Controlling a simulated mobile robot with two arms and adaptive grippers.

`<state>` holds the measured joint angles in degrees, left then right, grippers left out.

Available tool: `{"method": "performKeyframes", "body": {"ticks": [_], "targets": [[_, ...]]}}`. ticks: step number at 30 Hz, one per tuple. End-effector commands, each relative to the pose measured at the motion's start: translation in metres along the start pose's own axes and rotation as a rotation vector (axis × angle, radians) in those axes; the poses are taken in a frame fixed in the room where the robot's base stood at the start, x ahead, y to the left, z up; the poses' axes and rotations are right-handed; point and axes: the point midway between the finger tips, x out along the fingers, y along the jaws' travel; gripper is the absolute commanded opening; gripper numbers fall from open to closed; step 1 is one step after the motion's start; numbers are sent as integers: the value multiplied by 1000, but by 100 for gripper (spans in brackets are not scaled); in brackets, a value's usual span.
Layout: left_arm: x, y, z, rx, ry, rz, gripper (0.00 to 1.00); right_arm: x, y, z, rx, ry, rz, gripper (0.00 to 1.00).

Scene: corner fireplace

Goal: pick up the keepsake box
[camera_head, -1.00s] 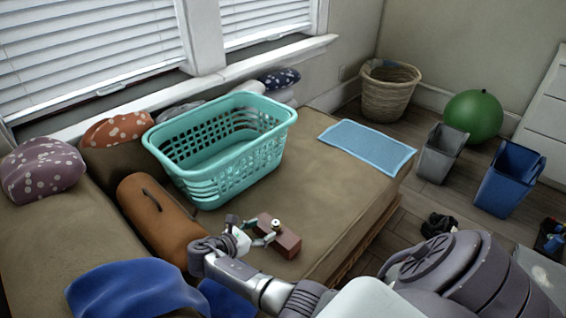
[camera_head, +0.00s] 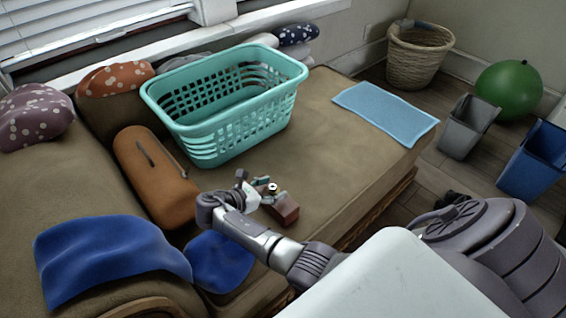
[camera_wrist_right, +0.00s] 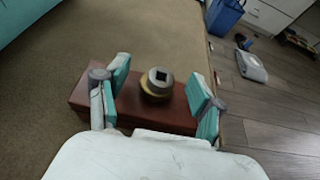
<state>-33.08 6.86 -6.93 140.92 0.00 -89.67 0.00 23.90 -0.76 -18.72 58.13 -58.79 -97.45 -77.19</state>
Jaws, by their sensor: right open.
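The keepsake box (camera_head: 285,209) is a small dark reddish-brown block with a round metal knob on top. It rests on the brown cushion near its front edge. In the right wrist view the box (camera_wrist_right: 130,108) lies crosswise under my right gripper, its knob (camera_wrist_right: 157,84) between the two teal-padded fingers. My right gripper (camera_head: 262,192) is open, one finger on each side of the knob, and hides part of the box in the head view. I cannot tell whether the fingers touch the box. My left gripper is not in view.
A teal laundry basket (camera_head: 222,135) stands behind the box on the brown cushion (camera_head: 325,150). An orange bolster (camera_head: 155,185) and blue cloths (camera_head: 105,258) lie to the left. A light-blue towel (camera_head: 386,112) lies at the far right. The cushion right of the box is clear.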

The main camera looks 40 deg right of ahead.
Motion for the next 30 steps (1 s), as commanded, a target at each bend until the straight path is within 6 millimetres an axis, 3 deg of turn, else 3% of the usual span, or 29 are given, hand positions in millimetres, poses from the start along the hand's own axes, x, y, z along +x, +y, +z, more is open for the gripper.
{"method": "performKeyframes", "body": {"ticks": [10,22,30], "targets": [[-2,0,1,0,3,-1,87,-2,1,-2,0,0,1,67],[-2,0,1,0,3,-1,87,-2,1,-3,0,-1,1,2],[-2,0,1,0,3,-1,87,-2,1,-2,1,-2,1,0]]}}
